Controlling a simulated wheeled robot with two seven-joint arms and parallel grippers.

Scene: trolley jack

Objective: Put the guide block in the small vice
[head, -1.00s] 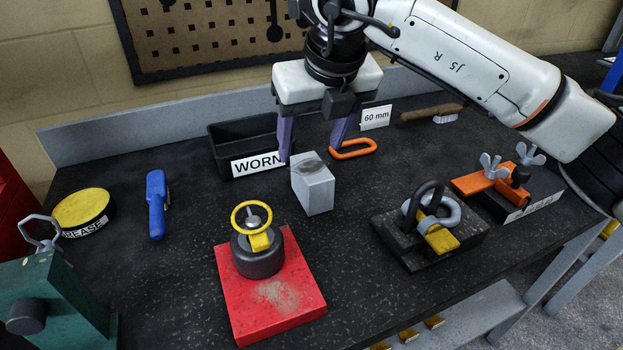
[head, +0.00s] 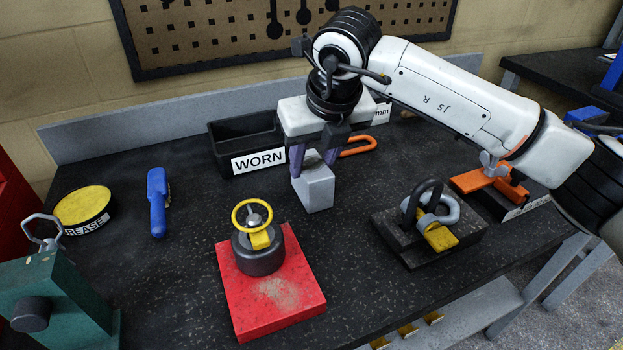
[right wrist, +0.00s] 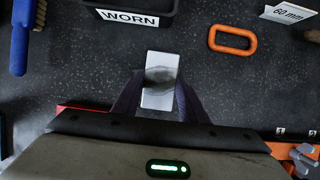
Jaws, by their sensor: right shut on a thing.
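The grey rectangular block (head: 316,190), which I take for the guide block, stands on the dark bench behind the red plate. My right gripper (head: 314,161) is above it, with its purple fingers down on either side of the block's top, shut on it. The right wrist view also shows the block (right wrist: 160,65) between the fingers, with a dark smudge on its face. Nothing is clearly a vice. The orange clamp with wing nuts (head: 480,179) at the right, partly hidden by my arm, and the green device (head: 62,300) at the left front are candidates. My left gripper is not in view.
A red plate (head: 290,305) carries a black cylinder with a yellow ring. A black base (head: 390,232) holds a shackle and yellow tag. The WORN bin (head: 225,140) and orange link (head: 358,146) are behind the block. A blue tool (head: 157,205) and grease tin (head: 80,207) lie left.

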